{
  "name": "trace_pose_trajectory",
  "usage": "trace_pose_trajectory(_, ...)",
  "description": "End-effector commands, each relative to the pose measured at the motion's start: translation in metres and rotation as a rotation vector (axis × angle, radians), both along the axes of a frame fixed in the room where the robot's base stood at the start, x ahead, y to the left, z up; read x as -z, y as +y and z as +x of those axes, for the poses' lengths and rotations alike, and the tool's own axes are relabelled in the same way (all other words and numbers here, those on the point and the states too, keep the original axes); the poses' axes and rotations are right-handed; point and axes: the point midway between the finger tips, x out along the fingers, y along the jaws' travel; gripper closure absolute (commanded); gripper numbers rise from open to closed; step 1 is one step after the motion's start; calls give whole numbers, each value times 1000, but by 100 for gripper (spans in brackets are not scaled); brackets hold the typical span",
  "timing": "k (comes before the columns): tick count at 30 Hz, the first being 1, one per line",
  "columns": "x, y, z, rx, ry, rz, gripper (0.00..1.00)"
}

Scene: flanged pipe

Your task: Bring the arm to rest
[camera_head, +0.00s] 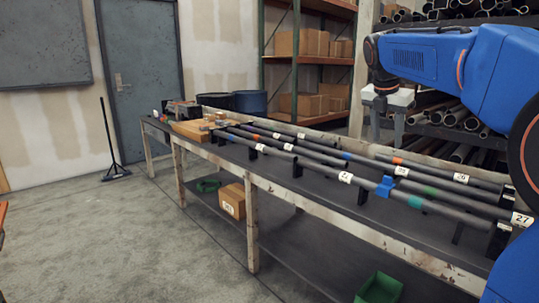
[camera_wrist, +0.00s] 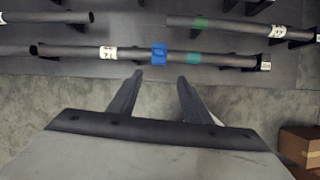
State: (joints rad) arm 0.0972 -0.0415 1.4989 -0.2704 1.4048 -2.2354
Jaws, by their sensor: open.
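My blue arm reaches in from the right in the head view, folded above the workbench. My gripper (camera_head: 388,118) hangs above the pipes on the bench, with its fingers pointing down. In the wrist view my gripper (camera_wrist: 159,76) has its two fingers apart with nothing between them. Past the fingertips lies a dark pipe with a blue clamp-like piece (camera_wrist: 159,53), a teal band and white labels. The same blue piece (camera_head: 385,187) shows in the head view on the front pipe. The gripper appears clear of the pipes.
Several banded, numbered pipes rest in black holders along the long workbench (camera_head: 262,184). A cardboard box (camera_head: 232,201) and a green bin (camera_head: 379,289) sit on the lower shelf. A pipe rack (camera_head: 460,118) stands behind. The floor (camera_head: 110,240) at the left is mostly clear.

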Motion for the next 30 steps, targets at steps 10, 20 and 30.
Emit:
trace_pose_trajectory(10, 49, 42, -99, 503, -190, 230, 55)
trace_pose_trajectory(20, 123, 78, -196, 1047, -325, 484, 55)
trace_pose_trajectory(30, 218, 108, -291, 1633, -397, 739, 55)
